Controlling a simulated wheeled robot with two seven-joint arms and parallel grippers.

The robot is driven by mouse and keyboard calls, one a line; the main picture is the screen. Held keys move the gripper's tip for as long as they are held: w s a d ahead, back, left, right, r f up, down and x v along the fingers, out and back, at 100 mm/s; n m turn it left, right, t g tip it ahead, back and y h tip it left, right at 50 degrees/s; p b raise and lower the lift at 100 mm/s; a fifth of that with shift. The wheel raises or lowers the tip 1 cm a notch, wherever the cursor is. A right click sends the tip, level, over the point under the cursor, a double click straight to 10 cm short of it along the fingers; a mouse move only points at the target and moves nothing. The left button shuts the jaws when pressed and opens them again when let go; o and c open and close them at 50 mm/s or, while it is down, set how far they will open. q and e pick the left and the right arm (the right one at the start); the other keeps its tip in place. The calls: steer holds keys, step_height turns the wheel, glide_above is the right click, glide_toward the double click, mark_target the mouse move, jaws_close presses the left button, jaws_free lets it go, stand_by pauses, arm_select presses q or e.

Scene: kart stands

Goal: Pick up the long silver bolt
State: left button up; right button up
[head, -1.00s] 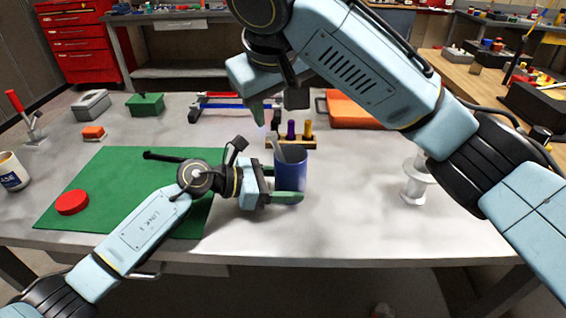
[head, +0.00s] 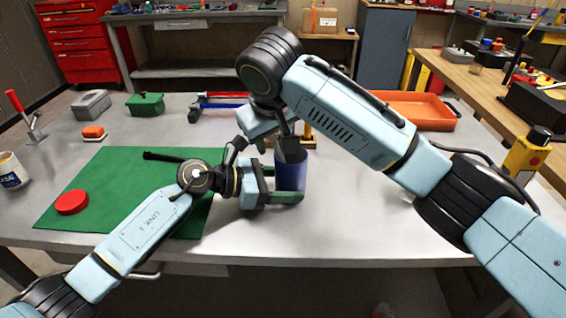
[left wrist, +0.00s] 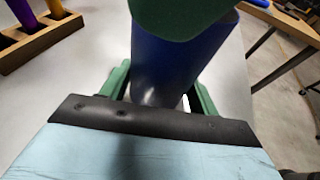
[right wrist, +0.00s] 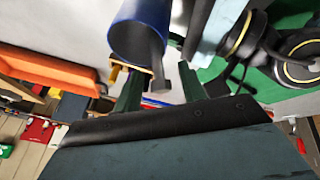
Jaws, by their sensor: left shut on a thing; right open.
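A blue cup (head: 292,178) stands on the grey table at the centre. My left gripper (head: 280,195) is shut on its side; in the left wrist view the cup (left wrist: 165,75) sits between its green fingers. A long grey metal piece, seemingly the silver bolt (right wrist: 158,78), sticks out of the cup's mouth (right wrist: 138,40) in the right wrist view. My right gripper (right wrist: 160,68) is open above the cup, and the bolt's end shows between its fingers, with no clear contact. In the head view the right gripper partly covers the cup's top. The bolt's lower part is hidden inside.
A wooden rack (left wrist: 40,42) with coloured handles stands just behind the cup. A green mat (head: 100,180) with a red disc (head: 72,202) lies left. An orange tray (head: 425,110) is at the back right, a yellow bottle (head: 523,158) at the right. My right arm covers part of the table.

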jaws_close()
steer(key=shift+r, duration=0.1)
step_height(320, 180, up, 18)
stand_by(0.6)
arm_select(q)
steer(key=o, duration=1)
